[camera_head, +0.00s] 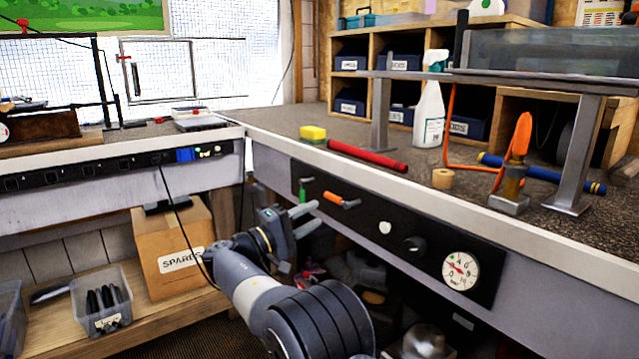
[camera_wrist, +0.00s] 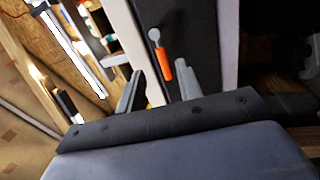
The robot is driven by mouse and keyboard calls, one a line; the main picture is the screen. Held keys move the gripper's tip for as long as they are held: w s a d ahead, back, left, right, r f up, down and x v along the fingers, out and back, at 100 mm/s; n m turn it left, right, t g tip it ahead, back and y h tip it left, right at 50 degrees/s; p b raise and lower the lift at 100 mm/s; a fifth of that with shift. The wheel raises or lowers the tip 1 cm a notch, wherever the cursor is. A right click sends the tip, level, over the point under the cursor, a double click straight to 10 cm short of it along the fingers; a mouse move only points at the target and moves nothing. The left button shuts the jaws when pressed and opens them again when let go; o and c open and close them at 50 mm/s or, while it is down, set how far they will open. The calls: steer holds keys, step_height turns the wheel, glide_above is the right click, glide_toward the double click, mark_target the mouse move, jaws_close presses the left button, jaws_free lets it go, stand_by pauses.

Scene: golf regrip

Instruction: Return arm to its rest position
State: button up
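My arm reaches up from the bottom of the head view, in front of the workbench (camera_head: 330,170). My gripper (camera_head: 312,215) is near the bench's black front panel (camera_head: 390,232), just below and left of an orange-handled valve (camera_head: 340,200). In the wrist view my gripper (camera_wrist: 162,85) shows two grey fingers spread apart with nothing between them. The orange handle (camera_wrist: 167,69) shows beyond the fingers, and I cannot tell its exact distance from them.
A cardboard box (camera_head: 172,240) and a clear bin (camera_head: 102,300) stand on the lower shelf at left.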

mark_target(340, 203)
steer(key=b+x, duration=0.1)
steer(key=x, duration=0.3)
steer(key=b+x, duration=0.1)
steer(key=x, duration=0.4)
steer(key=shift+f, duration=0.2)
steer(key=shift+d+r+n, duration=0.1)
steer(key=shift+n, duration=0.4)
steer(key=shift+f+n+t+y+p, duration=0.15)
steer(key=shift+n+t+y+p, duration=0.1)
steer(key=shift+n, duration=0.5)
steer(key=shift+f+n+t+y+p, duration=0.15)
steer(key=shift+n+t, duration=0.1)
steer(key=shift+n, duration=0.5)
